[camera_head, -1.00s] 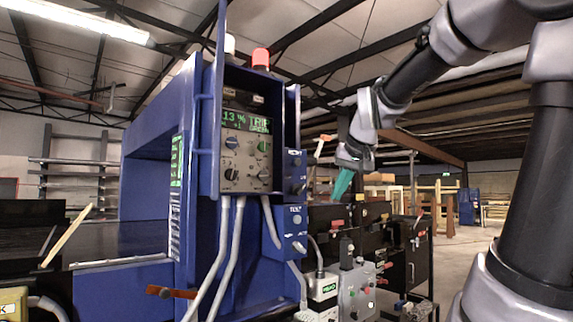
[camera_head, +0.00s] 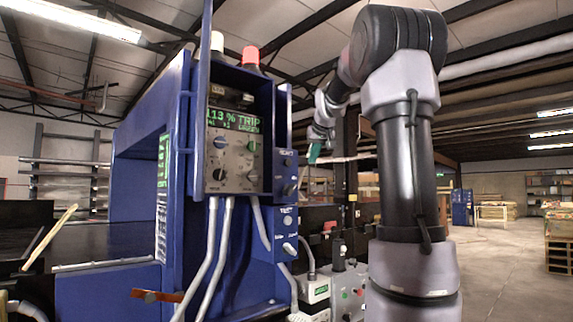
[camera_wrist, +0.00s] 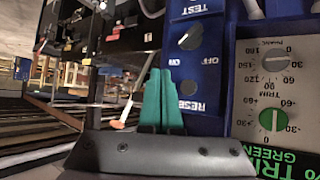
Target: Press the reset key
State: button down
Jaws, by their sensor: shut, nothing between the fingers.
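The reset key is a small dark round button (camera_wrist: 187,88) by the upside-down RESET label on the blue control box in the wrist view. In the head view that blue box (camera_head: 286,160) is on the right side of the panel cabinet. My gripper (camera_wrist: 160,72) has two teal fingers held together and empty. In the wrist view the fingers show just left of the key; whether they touch the box is unclear.
An on/off knob (camera_wrist: 190,37) is near the key. The panel (camera_head: 233,150) has several knobs and a green display reading TRIP. A lower box (camera_head: 287,232) marked TEST, grey conduits (camera_head: 222,245) and a red lamp (camera_head: 250,55) are close by. Open floor (camera_head: 500,260) is at right.

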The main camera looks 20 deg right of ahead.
send_near(291, 165)
jog(key=shift+s+d+f+x, duration=0.1)
jog(key=shift+f+x, duration=0.05)
jog(key=shift+x, duration=0.75)
jog(key=shift+s+d+f+x, duration=0.1)
jog(key=shift+s+d+x, duration=0.05)
jog(key=shift+x, duration=0.75)
jog(key=shift+s+d+f+x, duration=0.1)
jog(key=shift+f+x, duration=0.05)
jog(key=shift+x, duration=0.7)
jog(key=shift+w+a, duration=0.15)
jog(key=shift+w, duration=0.2)
jog(key=shift+w+a, duration=0.15)
jog(key=shift+w, duration=0.35)
dwell(0.6)
jog(key=shift+s, duration=0.15)
dwell(0.3)
jog(key=shift+s+d, duration=0.3)
jog(key=shift+s, duration=0.45)
jog(key=shift+s, duration=0.1)
jog(key=shift+s+d, duration=0.3)
jog(key=shift+s, duration=0.45)
jog(key=shift+s+d, duration=0.25)
jog(key=shift+s, duration=0.5)
jog(key=shift+s+d, duration=0.3)
jog(key=shift+s, duration=0.45)
